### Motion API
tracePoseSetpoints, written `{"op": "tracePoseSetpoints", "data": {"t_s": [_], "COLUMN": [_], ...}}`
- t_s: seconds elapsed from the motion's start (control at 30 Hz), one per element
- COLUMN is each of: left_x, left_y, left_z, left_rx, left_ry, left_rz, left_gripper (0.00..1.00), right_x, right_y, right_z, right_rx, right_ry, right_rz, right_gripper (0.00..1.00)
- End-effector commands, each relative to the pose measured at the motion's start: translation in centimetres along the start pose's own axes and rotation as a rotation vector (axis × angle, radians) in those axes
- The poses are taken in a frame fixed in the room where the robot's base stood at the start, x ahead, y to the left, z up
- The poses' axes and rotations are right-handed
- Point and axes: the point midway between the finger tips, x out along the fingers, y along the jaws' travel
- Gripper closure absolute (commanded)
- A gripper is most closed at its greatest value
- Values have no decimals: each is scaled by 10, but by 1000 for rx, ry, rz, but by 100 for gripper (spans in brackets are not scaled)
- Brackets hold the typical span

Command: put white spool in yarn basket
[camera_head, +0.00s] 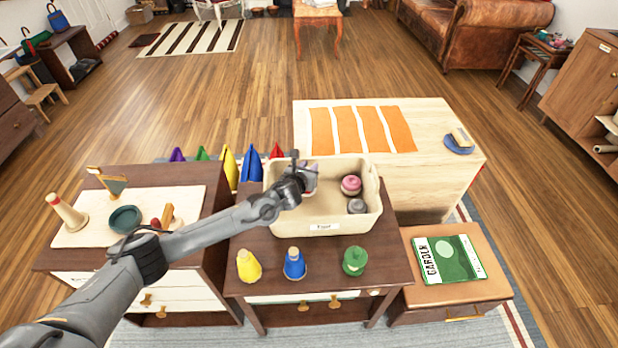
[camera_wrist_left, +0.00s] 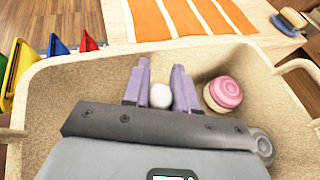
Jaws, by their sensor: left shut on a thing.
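The yarn basket (camera_head: 357,226) is a cream, open bin with a label on its front, standing on the dark table. My left gripper (camera_head: 303,172) is over the left part of the basket. In the left wrist view, its purple-grey fingers (camera_wrist_left: 159,90) are closed around the white spool (camera_wrist_left: 159,96), inside the basket's rim (camera_wrist_left: 75,70). I see only the spool's rounded white end; the rest is hidden by the gripper. A pink spool (camera_head: 351,185) and a grey spool (camera_head: 357,206) lie in the basket's right part. My right gripper is not in view.
Yellow (camera_head: 248,265), blue (camera_head: 294,263) and green (camera_head: 354,261) spools stand in front of the basket. Orange strips (camera_head: 362,129) lie on the pale table behind. A board with a teal bowl (camera_head: 125,219) is at left, a garden book (camera_head: 447,259) at right.

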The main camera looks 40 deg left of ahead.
Motion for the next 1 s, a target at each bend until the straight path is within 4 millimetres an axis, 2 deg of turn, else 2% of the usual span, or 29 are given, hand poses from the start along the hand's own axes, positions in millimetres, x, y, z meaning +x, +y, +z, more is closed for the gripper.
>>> {"op": "tracePoseSetpoints", "data": {"t_s": [0.03,0.2,0.67,0.7,0.83,1.0], "left_x": [4,12,14,13,13,13], "left_y": [-1,0,0,0,0,0], "left_z": [-12,-30,-34,-33,-33,-33], "left_rx": [0,0,1,1,1,0], "left_ry": [2,1,0,1,1,1], "left_rz": [0,0,0,0,0,0], "left_gripper": [100,100,100,66,47,47], "right_x": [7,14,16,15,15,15], "right_y": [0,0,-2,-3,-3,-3], "right_z": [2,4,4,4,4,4], "right_rx": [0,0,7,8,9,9], "right_ry": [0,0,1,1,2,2], "right_rz": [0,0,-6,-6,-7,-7], "right_gripper": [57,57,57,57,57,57]}}
